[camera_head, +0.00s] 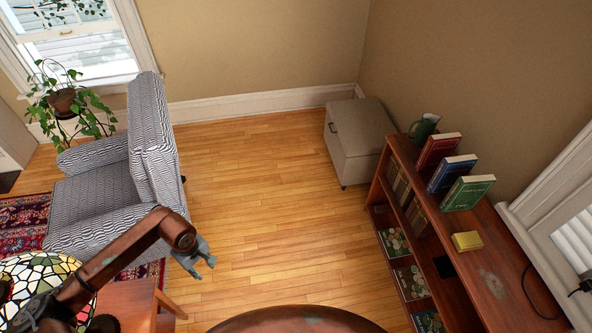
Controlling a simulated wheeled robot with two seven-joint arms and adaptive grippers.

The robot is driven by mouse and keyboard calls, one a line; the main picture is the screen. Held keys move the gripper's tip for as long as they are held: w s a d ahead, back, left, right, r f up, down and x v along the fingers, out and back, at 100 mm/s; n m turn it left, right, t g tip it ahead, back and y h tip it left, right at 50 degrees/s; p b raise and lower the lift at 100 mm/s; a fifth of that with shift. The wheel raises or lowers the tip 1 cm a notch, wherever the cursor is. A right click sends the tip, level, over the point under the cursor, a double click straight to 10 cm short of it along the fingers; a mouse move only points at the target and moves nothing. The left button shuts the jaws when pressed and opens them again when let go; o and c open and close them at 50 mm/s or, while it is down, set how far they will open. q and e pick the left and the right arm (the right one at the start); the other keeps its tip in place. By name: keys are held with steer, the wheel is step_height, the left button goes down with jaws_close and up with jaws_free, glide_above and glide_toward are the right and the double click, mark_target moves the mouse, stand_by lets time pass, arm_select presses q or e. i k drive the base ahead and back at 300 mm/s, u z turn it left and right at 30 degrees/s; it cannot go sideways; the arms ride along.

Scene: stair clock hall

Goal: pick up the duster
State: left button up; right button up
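A small yellow block-like thing (467,241), probably the folded duster, lies on top of the wooden bookcase (490,285) at the right. No other thing in view looks like a duster. My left gripper (205,270) is at the lower left over the wooden floor, far to the left of the yellow thing. Its grey fingers are spread apart with nothing seen between them. My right gripper is not in view.
Three upright books (448,172) and a green jug (424,127) stand on the bookcase, beyond the yellow thing. A dark cable (530,290) lies nearer. A patterned armchair (110,175), stained-glass lamp (45,280) and side table (130,300) are left. The middle floor is clear.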

mark_target(468, 240)
steer(key=i, duration=2.7)
steer(key=z, duration=4.45)
steer(key=i, duration=0.95)
